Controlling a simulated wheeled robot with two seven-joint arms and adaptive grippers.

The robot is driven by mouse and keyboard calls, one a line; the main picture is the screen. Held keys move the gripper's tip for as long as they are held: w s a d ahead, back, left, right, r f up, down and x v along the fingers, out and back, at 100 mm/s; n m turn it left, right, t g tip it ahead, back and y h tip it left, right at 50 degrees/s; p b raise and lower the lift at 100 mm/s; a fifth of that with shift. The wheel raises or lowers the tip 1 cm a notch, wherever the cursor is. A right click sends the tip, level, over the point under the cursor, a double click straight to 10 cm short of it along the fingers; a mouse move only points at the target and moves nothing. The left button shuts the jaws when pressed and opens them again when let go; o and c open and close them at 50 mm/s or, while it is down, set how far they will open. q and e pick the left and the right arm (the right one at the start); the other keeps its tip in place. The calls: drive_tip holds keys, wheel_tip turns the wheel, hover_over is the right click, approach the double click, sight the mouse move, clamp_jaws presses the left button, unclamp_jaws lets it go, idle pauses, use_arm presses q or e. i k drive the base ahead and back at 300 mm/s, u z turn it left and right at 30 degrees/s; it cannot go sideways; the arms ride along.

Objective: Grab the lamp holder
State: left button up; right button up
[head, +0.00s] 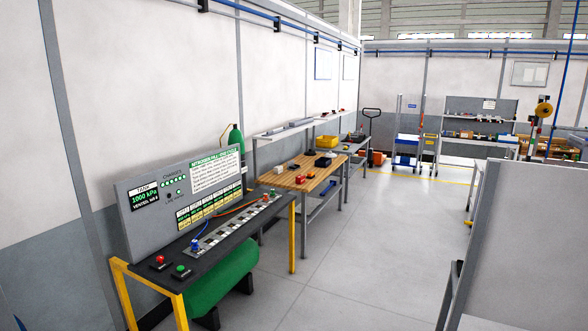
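I cannot make out a lamp holder for certain in the head view. Small red, black and white items lie on a wooden-topped workbench (285,180) at mid-distance, too small to name. Neither of my grippers is in view.
A black-topped bench (222,235) with a nitrogen panel (180,190) stands at left, a green cylinder (215,290) under it. A grey panel (530,250) blocks the right foreground. Shelving (480,130) and a blue trolley (405,145) stand far back. The grey floor (385,230) between is clear.

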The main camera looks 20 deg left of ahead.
sight(290, 165)
drive_tip(key=u, duration=0.2)
drive_tip(key=i, duration=8.95)
drive_tip(key=u, duration=2.2)
